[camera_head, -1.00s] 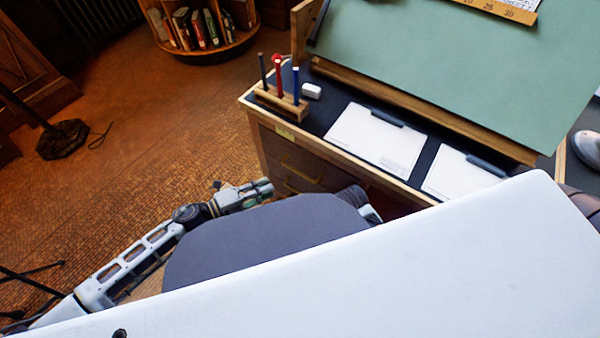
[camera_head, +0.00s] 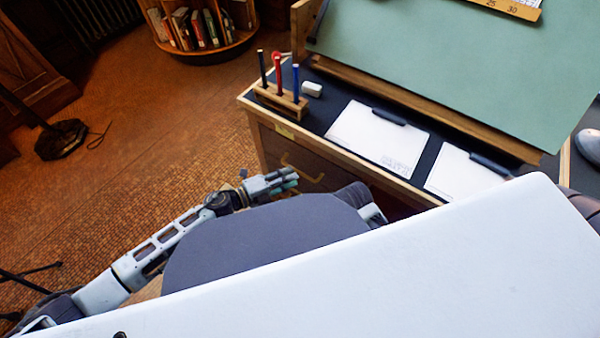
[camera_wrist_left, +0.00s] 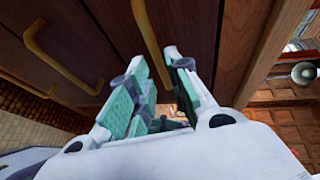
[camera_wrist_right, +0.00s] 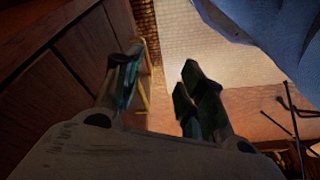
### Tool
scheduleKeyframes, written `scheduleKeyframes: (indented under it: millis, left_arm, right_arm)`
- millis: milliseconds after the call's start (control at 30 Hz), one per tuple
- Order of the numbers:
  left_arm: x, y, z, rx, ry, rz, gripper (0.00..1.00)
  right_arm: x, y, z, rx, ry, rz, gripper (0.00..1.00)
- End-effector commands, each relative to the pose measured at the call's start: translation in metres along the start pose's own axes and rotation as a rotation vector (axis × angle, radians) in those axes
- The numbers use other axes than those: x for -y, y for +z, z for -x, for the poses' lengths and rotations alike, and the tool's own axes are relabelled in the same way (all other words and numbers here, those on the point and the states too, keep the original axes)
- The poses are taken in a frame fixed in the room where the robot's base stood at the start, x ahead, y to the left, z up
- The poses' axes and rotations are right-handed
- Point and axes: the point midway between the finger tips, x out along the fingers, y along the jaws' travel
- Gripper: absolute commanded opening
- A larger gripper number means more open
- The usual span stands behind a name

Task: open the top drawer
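The desk's top drawer (camera_head: 285,150) is the dark front under the wooden rim, with a brass handle (camera_head: 303,167). It looks shut. My left gripper (camera_head: 291,180) is just in front of this handle. In the left wrist view, the handle (camera_wrist_left: 147,38) runs down toward the gap between my open left fingers (camera_wrist_left: 162,82). I cannot tell whether they touch it. A second drawer handle (camera_wrist_left: 55,60) lies to the left there. My right gripper (camera_wrist_right: 160,95) is open and empty beside a dark wooden front; in the head view it is hidden.
The desktop holds a pen stand (camera_head: 281,101), an eraser (camera_head: 312,89), papers (camera_head: 375,138) and a tilted green board (camera_head: 450,65). A dark seat-like shape (camera_head: 265,238) is close to my left arm. Open floor (camera_head: 170,130) lies to the left.

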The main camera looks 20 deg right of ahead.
Motion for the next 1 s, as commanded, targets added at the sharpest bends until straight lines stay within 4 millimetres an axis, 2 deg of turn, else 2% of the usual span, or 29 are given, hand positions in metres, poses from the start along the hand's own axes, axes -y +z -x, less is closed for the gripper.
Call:
scheduleKeyframes:
  millis: [200,433,933,1000]
  left_arm:
    - [0.000,0.000,-0.024,0.000,-0.001,-0.001,0.19]
    - [-0.001,0.000,-0.042,0.000,0.000,-0.001,0.19]
    - [0.000,0.000,-0.050,0.001,0.001,0.000,0.19]
    - [0.000,0.000,-0.050,0.001,0.001,0.000,0.12]
  right_arm:
    - [0.002,0.000,0.004,-0.010,-0.004,0.001,0.40]
    - [0.004,0.001,0.009,-0.017,-0.008,0.002,0.40]
    - [0.004,-0.003,0.014,-0.026,-0.009,0.004,0.40]
    - [0.004,-0.003,0.014,-0.027,-0.008,0.004,0.40]
